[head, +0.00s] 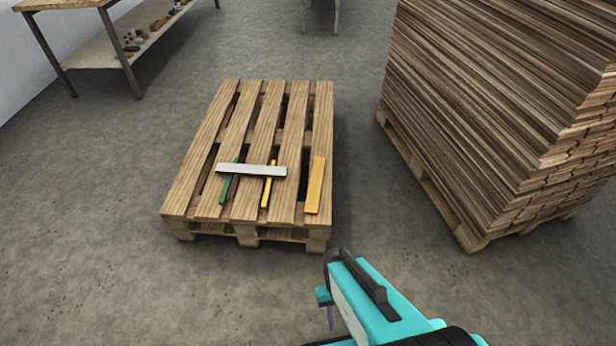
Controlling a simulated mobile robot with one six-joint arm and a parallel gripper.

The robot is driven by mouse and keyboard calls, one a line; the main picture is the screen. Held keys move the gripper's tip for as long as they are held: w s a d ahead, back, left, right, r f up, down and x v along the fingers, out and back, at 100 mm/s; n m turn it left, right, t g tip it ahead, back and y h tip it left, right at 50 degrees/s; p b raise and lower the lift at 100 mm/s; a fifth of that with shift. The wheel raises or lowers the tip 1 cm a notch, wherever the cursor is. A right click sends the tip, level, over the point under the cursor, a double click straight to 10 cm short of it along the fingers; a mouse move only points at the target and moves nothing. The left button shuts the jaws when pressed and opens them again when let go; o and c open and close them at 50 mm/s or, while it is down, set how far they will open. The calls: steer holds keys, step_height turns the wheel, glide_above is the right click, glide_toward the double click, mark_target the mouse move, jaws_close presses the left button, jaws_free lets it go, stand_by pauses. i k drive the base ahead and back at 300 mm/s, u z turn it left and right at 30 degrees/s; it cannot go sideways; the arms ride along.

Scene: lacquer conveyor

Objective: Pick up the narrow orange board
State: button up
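The orange board (315,186) lies flat near the right front corner of the wooden pallet (202,160), apart from the other pieces. It looks wider than the yellow strip (265,194) to its left. A green strip (226,189) lies further left. A whitish board (251,170) lies across the green and yellow strips and hides part of each. My gripper (328,304) is at the bottom, right of centre, in front of the pallet and apart from the boards. Its fingers are mostly hidden, so I cannot tell its opening.
A tall stack of brown planks (480,110) stands on another pallet (420,184) at the right. A workbench (76,53) with small items on its lower shelf is at the upper left. Bare concrete floor (90,240) surrounds the pallet at the left and front.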

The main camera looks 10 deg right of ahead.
mark_target(312, 203)
steer(key=u, duration=0.1)
steer(key=i, duration=1.3)
steer(key=z, duration=0.35)
